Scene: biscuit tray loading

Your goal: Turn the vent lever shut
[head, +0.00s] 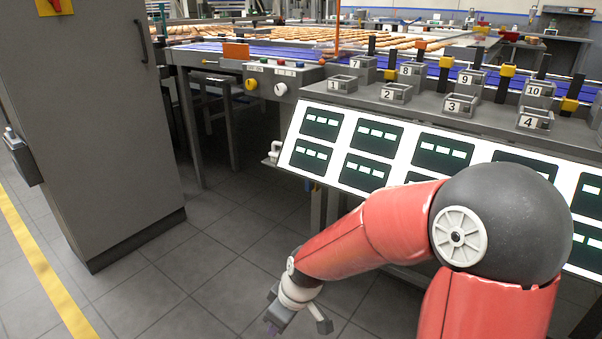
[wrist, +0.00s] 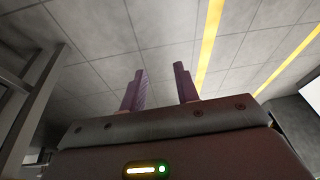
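My gripper (head: 272,326) hangs low over the tiled floor in the head view, left of the panel of dark displays, with the red arm reaching down to it. In the wrist view my gripper (wrist: 160,69) shows two purple fingers standing apart, with only floor tiles behind them. It is open and empty. I cannot tell for certain which thing is the vent lever. Several upright black levers with yellow or orange collars, such as one lever (head: 445,68), stand among the numbered bins. My gripper is well apart from them.
A tall grey cabinet (head: 95,120) stands at the left. The sloped display panel (head: 335,150) and numbered bins such as bin 1 (head: 342,85) are at the right. A control box (head: 268,76) with knobs sits behind. Floor (head: 200,270) between cabinet and panel is clear.

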